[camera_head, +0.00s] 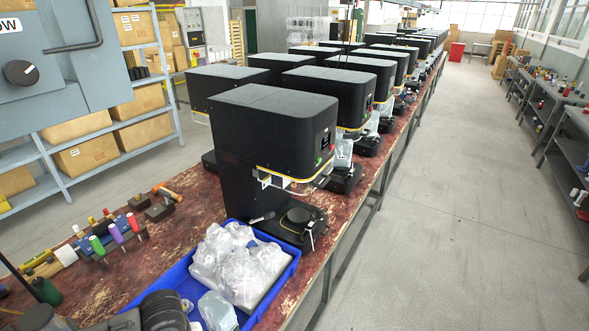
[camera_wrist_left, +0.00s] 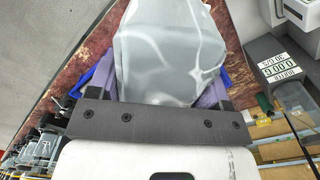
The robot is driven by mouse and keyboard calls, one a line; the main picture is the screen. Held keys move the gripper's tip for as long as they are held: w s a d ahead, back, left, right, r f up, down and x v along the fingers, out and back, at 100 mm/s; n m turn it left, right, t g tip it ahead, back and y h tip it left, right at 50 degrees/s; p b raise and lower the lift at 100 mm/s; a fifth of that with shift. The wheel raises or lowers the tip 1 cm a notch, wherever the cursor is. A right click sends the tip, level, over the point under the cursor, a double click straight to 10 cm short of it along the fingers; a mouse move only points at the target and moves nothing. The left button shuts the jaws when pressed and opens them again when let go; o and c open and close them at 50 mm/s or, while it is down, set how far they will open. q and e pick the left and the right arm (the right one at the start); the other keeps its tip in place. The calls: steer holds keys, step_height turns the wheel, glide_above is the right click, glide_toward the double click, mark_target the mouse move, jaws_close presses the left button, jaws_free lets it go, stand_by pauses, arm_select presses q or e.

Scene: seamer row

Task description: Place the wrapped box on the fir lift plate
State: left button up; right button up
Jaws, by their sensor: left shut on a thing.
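The wrapped box (camera_wrist_left: 170,55), pale and in clear shiny film, fills the middle of the left wrist view. My left gripper (camera_wrist_left: 168,92) is shut on it, with purple fingers at either side. In the head view a clear wrapped thing (camera_head: 217,311) beside my dark left wrist, low in the picture over the blue tray, appears to be this box. The nearest black seamer (camera_head: 270,130) has a round dark lift plate (camera_head: 298,216) at its foot, bare and right behind the tray. I cannot read which machine is fir. My right gripper is not in view.
The blue tray (camera_head: 183,267) holds several film-wrapped items (camera_head: 238,262) on the worn red bench (camera_head: 190,212). Coloured spools (camera_head: 115,234) and tools lie to the left. More black seamers recede behind. The floor aisle (camera_head: 450,200) on the right is clear.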

arm_select(q)
steer(key=d+r, duration=0.1)
steer(key=r, duration=0.2)
steer(key=d+r+m, duration=0.1)
steer(key=d+r, duration=0.1)
steer(key=r, duration=0.1)
steer(key=d+r+m, duration=0.1)
steer(key=r, duration=0.2)
steer(key=shift+w+d+r, duration=0.1)
steer(key=shift+d+r, duration=0.1)
steer(key=shift+d, duration=0.05)
steer(key=shift+c, duration=0.7)
steer(key=s+r+p, duration=0.3)
steer(key=r+p, duration=0.9)
steer(key=r, duration=0.1)
steer(key=s+r+p, duration=0.3)
steer(key=r+p, duration=0.9)
steer(key=r, duration=0.1)
steer(key=shift+s+d+r, duration=0.2)
steer(key=shift+s+r, duration=0.1)
steer(key=shift+r, duration=0.1)
